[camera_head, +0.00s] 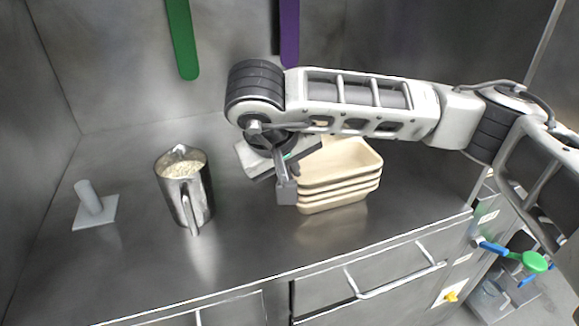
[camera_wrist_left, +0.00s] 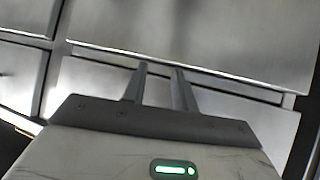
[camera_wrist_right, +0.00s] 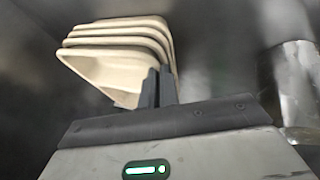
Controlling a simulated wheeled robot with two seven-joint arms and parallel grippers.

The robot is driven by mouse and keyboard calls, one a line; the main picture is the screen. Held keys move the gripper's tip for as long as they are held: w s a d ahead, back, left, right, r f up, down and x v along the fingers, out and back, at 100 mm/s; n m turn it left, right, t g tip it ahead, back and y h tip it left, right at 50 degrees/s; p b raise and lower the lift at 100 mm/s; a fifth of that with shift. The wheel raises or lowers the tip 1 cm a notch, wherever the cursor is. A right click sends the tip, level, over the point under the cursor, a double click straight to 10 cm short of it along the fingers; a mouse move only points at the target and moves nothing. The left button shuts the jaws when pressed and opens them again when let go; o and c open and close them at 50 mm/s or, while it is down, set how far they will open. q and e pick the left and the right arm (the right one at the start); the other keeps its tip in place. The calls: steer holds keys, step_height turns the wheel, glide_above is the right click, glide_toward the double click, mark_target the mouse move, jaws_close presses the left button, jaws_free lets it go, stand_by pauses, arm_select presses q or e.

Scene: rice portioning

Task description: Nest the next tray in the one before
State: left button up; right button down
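Several beige trays form a nested stack (camera_head: 340,187) on the steel counter, right of centre in the head view. The top tray (camera_head: 345,157) lies level with the others; its left end is hidden behind my right gripper. The stack also shows in the right wrist view (camera_wrist_right: 117,52). My right gripper (camera_head: 287,190) is at the stack's left end, with its fingers (camera_wrist_right: 159,86) close together at the nearest tray's rim, apparently pinching its wall. My left gripper (camera_wrist_left: 160,75) shows only in its wrist view, empty, with a gap between its fingers, in front of the drawer fronts.
A metal pitcher of rice (camera_head: 185,187) stands left of the stack. Green (camera_head: 183,40) and purple (camera_head: 289,27) strips hang at the back wall. Drawers with handles (camera_head: 395,282) lie below the front edge.

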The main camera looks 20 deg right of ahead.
steer(key=c, duration=1.6)
jaws_free()
steer(key=v, duration=1.6)
steer(key=shift+s, duration=0.1)
